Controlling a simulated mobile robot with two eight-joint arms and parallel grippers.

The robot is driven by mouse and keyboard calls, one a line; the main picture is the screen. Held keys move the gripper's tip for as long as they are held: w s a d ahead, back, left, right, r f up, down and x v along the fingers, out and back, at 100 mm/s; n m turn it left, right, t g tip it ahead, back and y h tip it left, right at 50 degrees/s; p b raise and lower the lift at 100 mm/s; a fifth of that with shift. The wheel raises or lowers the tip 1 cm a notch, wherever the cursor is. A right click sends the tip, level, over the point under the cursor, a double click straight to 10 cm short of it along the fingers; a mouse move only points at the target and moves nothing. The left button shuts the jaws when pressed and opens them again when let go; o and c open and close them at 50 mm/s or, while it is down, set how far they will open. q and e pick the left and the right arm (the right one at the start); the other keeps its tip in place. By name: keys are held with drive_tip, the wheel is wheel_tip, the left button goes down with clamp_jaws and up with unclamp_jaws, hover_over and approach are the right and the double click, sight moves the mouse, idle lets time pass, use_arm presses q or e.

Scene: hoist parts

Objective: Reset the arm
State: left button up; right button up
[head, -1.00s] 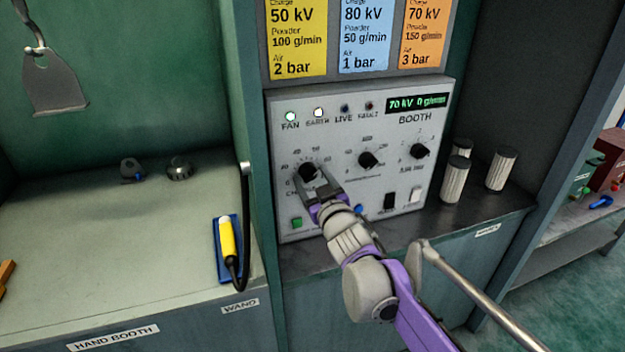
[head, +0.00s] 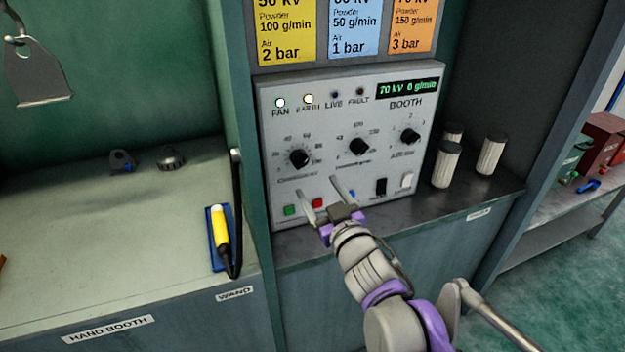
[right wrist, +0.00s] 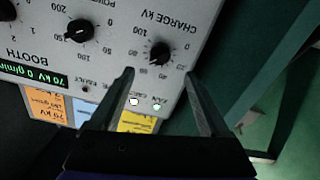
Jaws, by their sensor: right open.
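My right gripper (head: 322,203) is open and empty in front of the lower part of the grey booth control panel (head: 350,100). Its fingers are apart, below the charge knob (head: 299,158) and clear of it. In the right wrist view the panel appears upside down, and the charge knob (right wrist: 160,53) shows beyond the gap between the fingers (right wrist: 160,80). The powder knob (head: 359,147) and the air knob (head: 410,136) are to the right. The display (head: 407,87) reads 70 kV 0 g/min. The fan and earth lamps are lit. My left gripper is not in view.
A yellow wand (head: 220,232) lies on a blue rest on the left bench (head: 110,240). White ribbed cylinders (head: 447,164) stand right of the panel. Yellow, blue and orange cards (head: 355,33) hang above it. The floor (head: 560,270) at the right is clear.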

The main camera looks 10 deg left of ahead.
drive_tip(key=shift+s+d, duration=0.25)
drive_tip(key=shift+s, duration=0.1)
drive_tip(key=s+d+f+m+g+h, duration=0.1)
drive_tip(key=s+d+f+m+h, duration=0.25)
drive_tip(key=d+f, duration=0.45)
drive_tip(key=s+d+f+m+g+h, duration=0.25)
drive_tip(key=s+d+f+h, duration=0.2)
drive_tip(key=d, duration=0.75)
drive_tip(key=s+d+f+m+g+h, duration=0.1)
drive_tip(key=s+d+f+m+g, duration=0.2)
drive_tip(key=s+f, duration=0.55)
drive_tip(key=s+d+f+g+h, duration=0.1)
drive_tip(key=s+d+f+g, duration=0.4)
drive_tip(key=s, duration=0.7)
use_arm(q)
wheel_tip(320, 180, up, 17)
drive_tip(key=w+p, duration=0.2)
drive_tip(key=p, duration=1.2)
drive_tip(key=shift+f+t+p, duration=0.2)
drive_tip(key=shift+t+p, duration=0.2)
use_arm(e)
wheel_tip(320, 180, up, 16)
drive_tip(key=w+t, duration=0.2)
drive_tip(key=shift+d+f, duration=0.15)
drive_tip(key=shift+d, duration=0.1)
